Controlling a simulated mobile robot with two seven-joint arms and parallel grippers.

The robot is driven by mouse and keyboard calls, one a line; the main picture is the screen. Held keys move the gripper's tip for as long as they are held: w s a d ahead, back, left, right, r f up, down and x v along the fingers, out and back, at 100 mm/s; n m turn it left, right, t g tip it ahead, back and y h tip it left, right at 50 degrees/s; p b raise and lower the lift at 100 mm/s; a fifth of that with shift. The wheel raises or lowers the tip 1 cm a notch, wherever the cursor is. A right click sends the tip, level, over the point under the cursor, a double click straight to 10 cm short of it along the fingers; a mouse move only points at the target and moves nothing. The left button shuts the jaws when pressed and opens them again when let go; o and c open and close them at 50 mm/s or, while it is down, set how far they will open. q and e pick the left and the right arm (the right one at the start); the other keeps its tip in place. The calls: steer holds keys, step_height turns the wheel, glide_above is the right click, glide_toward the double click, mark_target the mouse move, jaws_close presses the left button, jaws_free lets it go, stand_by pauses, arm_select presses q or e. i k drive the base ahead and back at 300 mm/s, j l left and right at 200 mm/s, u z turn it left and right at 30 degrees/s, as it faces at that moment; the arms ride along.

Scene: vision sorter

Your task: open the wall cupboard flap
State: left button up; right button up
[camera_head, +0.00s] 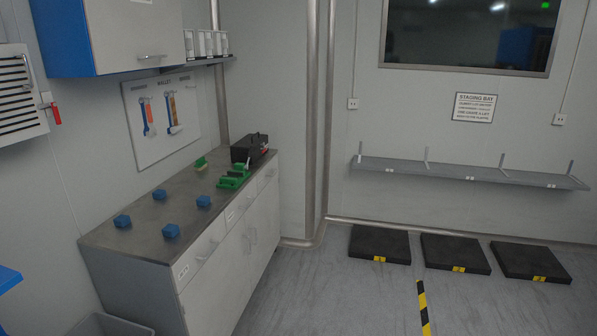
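The wall cupboard (62,38) hangs at the upper left, with a blue side and a pale front flap (130,30). The flap looks shut, lying flat against the cupboard's front. A metal bar handle (152,57) sits near its lower edge. The top of the cupboard is cut off by the frame's edge. Neither of my grippers is in view.
Below the cupboard stands a counter (139,214) with several blue blocks (171,231), a green device (234,177) and a black box (249,148). A tool board (160,145) is behind it.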

mark_target(125, 35)
steer(key=i+u, duration=0.1)
steer(key=i, duration=0.4)
steer(key=i+l, duration=0.15)
steer(key=i, duration=0.35)
steer(key=i+l+u, duration=0.15)
steer(key=i, duration=0.35)
steer(key=i+u, duration=0.15)
steer(key=u, duration=0.25)
steer(key=i+u, duration=0.2)
steer(key=u, duration=0.2)
steer(key=i+u, duration=0.2)
steer(key=u, duration=0.2)
steer(key=i+u, duration=0.15)
steer(key=u, duration=0.2)
